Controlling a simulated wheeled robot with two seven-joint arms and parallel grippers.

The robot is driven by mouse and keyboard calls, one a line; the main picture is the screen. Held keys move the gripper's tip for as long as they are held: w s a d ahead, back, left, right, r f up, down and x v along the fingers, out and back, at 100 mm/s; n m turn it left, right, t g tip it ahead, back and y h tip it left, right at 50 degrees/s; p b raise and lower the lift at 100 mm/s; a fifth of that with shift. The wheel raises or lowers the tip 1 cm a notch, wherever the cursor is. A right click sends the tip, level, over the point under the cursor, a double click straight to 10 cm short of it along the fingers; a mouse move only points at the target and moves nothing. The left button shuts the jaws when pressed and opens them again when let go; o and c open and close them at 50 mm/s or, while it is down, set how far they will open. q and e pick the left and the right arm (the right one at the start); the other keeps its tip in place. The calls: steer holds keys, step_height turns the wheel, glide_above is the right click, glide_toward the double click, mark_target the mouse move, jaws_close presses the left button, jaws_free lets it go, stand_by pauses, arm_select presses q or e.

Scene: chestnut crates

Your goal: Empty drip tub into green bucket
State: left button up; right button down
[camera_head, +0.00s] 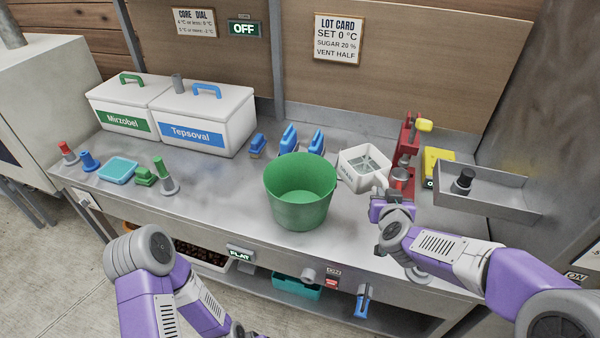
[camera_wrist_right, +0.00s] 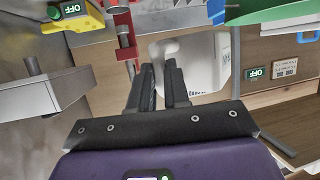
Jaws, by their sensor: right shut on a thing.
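The drip tub (camera_head: 349,182) is a white, square, open-topped tub right of the bucket, with its grey inside in view. My right gripper (camera_head: 381,192) is shut on its handle at the near right side. In the right wrist view the white tub (camera_wrist_right: 208,68) lies beyond my gripper (camera_wrist_right: 163,68), with the handle between the fingers. I cannot tell whether the tub touches the bench. The green bucket (camera_head: 300,207) stands upright and open on the bench, its floor partly hidden. It also shows at the top of the right wrist view (camera_wrist_right: 265,10). My left gripper is out of view.
A red press (camera_head: 405,160), a yellow box (camera_head: 437,160) and a metal tray (camera_head: 490,200) stand right of the tub. Blue blocks (camera_head: 289,138) stand behind the bucket. Two lidded white boxes (camera_head: 205,112) are at back left.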

steer(key=n+h+p, duration=0.3)
steer(key=n+p, duration=0.3)
steer(key=p, duration=0.4)
glide_toward(375, 173)
steer(key=shift+w+a, duration=1.25)
steer(key=shift+w, duration=0.55)
steer(key=shift+r+t+h, duration=0.3)
steer(key=shift+r, duration=0.15)
steer(key=shift+a, duration=0.3)
